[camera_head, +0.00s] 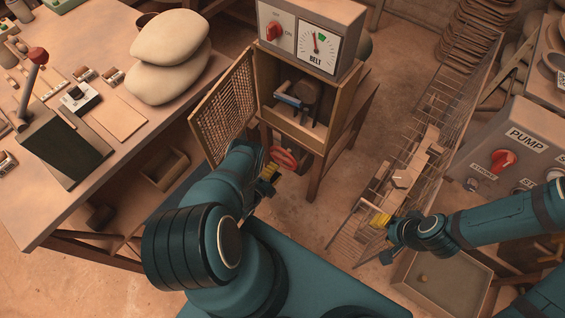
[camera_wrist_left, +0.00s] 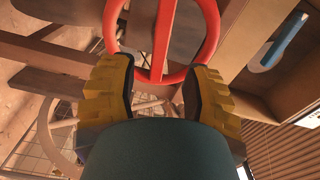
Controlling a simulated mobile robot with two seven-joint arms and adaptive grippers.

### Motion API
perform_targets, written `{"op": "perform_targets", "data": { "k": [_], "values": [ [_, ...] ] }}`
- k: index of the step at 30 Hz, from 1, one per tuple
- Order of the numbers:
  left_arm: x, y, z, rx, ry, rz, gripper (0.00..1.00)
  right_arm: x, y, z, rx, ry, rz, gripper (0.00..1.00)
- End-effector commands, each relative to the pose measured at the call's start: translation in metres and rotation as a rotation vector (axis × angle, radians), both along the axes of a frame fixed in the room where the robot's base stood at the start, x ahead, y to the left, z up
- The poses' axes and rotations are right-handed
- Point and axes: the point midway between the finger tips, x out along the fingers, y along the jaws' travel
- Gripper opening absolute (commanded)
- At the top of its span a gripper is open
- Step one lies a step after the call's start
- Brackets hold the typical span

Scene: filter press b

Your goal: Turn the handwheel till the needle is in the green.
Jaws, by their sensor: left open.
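The red handwheel (camera_head: 286,158) is on the lower front of the wooden cabinet. In the left wrist view the handwheel (camera_wrist_left: 196,59) spreads across the top centre, its lower rim by the yellow fingertips. My left gripper (camera_head: 268,172) is at the wheel's left edge. In the wrist view my left gripper (camera_wrist_left: 163,92) is open, a finger on each side of the lower rim; contact is unclear. The BELT gauge (camera_head: 327,53) is on top of the cabinet. Its needle points nearly straight up, seemingly just left of the green patch (camera_head: 321,37). My right gripper (camera_head: 383,238) is away at the right.
A mesh door (camera_head: 224,106) stands open left of the cabinet (camera_head: 343,115). A red switch (camera_head: 273,30) is beside the gauge. Two pale sacks (camera_head: 168,50) lie on the bench (camera_head: 62,208) at left. A PUMP panel (camera_head: 515,150) and wire rack (camera_head: 425,125) are at right.

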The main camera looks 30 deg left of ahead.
Motion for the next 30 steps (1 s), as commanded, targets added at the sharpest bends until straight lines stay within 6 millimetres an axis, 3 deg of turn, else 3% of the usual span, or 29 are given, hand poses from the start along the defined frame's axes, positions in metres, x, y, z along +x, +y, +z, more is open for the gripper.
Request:
{"op": "perform_targets", "data": {
  "k": [3, 10, 30],
  "values": [
    [-0.024, 0.002, -0.001, -0.001, 0.002, 0.001, 0.48, 0.0, 0.0, 0.0, 0.0, 0.0, 0.0, 0.37],
    [-0.05, 0.004, 0.0, 0.0, 0.0, 0.001, 0.48, 0.0, 0.0, 0.0, 0.0, 0.0, 0.0, 0.37],
    [-0.054, 0.004, 0.0, 0.0, -0.001, 0.0, 0.48, 0.0, 0.0, 0.0, 0.0, 0.0, 0.0, 0.37]
  ]
}}
